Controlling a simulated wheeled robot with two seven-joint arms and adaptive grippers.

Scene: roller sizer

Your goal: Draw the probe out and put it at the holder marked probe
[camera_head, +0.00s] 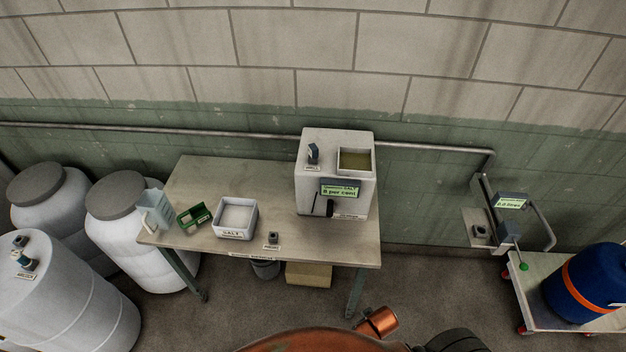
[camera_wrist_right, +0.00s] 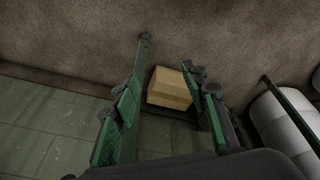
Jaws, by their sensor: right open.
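A small dark upright piece (camera_head: 313,152) stands in a labelled seat on top of the white tester (camera_head: 336,205), left of its square well. The small labels are too small to read, so I cannot tell which piece is the probe. A small dark holder (camera_head: 272,239) with a label is at the table's front edge. My right gripper (camera_wrist_right: 160,85) is open in the right wrist view, with nothing visible between its fingers at close range. My left gripper is not in view.
The table (camera_head: 235,175) holds a jug (camera_head: 155,207), a green box (camera_head: 194,218) and a salt bin (camera_head: 237,217). A cardboard box (camera_wrist_right: 169,88) lies on the floor. A wall bracket (camera_head: 480,233) and a cart with a blue drum (camera_head: 588,286) are at right.

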